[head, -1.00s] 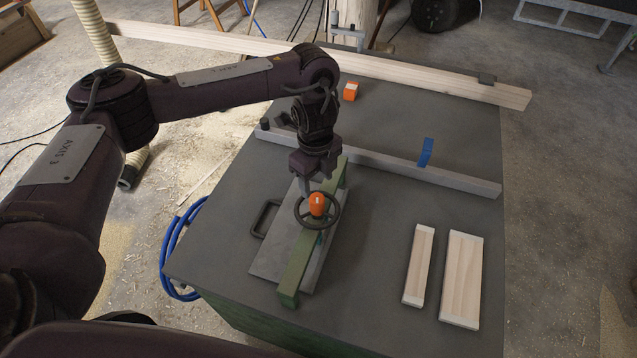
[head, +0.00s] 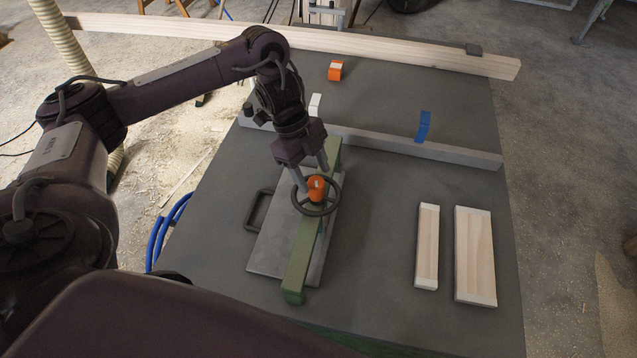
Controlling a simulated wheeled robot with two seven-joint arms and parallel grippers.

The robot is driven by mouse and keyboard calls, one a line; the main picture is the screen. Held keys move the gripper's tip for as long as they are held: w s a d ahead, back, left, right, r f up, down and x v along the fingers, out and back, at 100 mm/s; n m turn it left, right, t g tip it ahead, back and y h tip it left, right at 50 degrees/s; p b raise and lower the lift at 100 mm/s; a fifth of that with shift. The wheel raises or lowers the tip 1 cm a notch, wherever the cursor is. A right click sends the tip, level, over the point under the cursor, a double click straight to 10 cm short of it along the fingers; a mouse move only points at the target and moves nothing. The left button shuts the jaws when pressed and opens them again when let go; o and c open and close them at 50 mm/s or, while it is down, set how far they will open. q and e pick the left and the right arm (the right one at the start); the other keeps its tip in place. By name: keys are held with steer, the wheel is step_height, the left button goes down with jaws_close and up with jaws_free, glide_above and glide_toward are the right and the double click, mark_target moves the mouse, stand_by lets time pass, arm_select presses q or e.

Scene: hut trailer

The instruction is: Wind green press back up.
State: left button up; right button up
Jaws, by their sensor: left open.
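The green press (head: 301,258) stands on the dark table, its green beam running over a grey metal plate (head: 267,262). A dark handwheel (head: 335,204) with an orange knob (head: 316,184) sits on top of the beam. My left gripper (head: 312,176) is open, pointing down at the wheel, with its fingers close around or beside the orange knob; I cannot tell whether they touch it. What lies under the wheel is mostly hidden. My right gripper does not show.
Two pale wood blocks (head: 428,246) (head: 475,254) lie on the right of the table (head: 380,300). A grey rail (head: 460,153) with a blue tag (head: 423,127) crosses behind the press. An orange block (head: 335,70) lies farther back, before a long timber beam (head: 400,51).

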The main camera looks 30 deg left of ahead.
mark_target(315, 181)
arm_select(q)
steer(key=x, duration=0.3)
steer(key=shift+a, duration=0.1)
steer(key=shift+f, duration=0.2)
steer(key=c, duration=1)
steer(key=shift+o, duration=0.2)
steer(key=shift+s+r+n+p, duration=0.1)
steer(key=shift+n+p, duration=0.2)
steer(key=shift+n, duration=0.1)
steer(key=shift+r+n+t+p, duration=0.1)
steer(key=shift+n+t+p, duration=0.4)
steer(key=shift+n+p, duration=0.55)
steer(key=n+t+p, duration=0.2)
steer(key=n+p, duration=0.2)
steer(key=p, duration=0.1)
steer(key=shift+n, duration=0.35)
steer(key=shift+n+y+p, duration=0.3)
steer(key=shift+n+p, duration=0.45)
steer(key=shift+n, duration=0.05)
steer(key=shift+n+t+p, duration=0.3)
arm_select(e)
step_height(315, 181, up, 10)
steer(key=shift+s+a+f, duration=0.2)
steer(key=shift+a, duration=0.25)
